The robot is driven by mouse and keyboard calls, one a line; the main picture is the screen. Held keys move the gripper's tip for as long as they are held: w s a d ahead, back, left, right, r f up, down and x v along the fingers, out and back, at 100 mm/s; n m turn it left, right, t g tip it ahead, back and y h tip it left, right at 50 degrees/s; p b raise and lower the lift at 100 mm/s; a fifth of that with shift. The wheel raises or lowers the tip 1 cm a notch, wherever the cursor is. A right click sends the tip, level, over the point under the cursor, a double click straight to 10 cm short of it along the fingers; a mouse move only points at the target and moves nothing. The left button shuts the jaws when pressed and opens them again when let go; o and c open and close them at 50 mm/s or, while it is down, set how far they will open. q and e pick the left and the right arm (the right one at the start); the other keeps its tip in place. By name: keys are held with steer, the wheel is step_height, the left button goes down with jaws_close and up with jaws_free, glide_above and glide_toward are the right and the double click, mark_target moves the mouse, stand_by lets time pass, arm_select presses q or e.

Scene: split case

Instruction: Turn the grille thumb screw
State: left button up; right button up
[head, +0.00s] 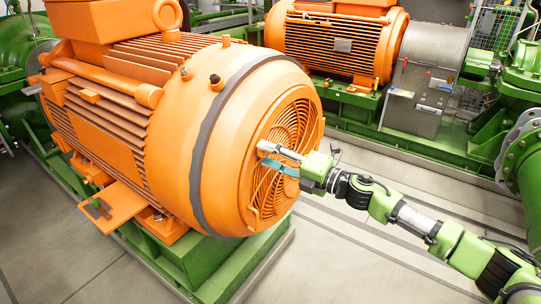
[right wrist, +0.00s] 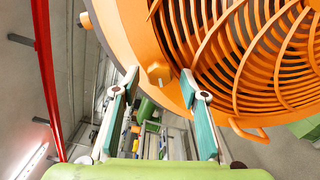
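The orange round grille (head: 287,135) covers the end of the large orange motor (head: 215,130). It fills the upper right of the right wrist view (right wrist: 250,50). A small orange tab (right wrist: 158,74), which looks like the thumb screw, stands at the grille's rim. In the head view I cannot make it out near my gripper. My right gripper (head: 266,153) is at the grille's face, fingers pointing left. In the right wrist view its two teal-padded fingers (right wrist: 160,80) are spread, with the tab between their tips and no clear contact. My left gripper is not in view.
A second orange motor (head: 335,45) and a grey metal housing (head: 425,75) stand behind on green frames. A curved orange handle (right wrist: 250,132) sticks out at the grille's lower edge in the right wrist view. The tiled floor (head: 350,240) at front right is clear apart from my arm above it.

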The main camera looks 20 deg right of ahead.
steer(key=v, duration=1.2)
stand_by(0.3)
steer(key=shift+d, duration=0.1)
stand_by(0.3)
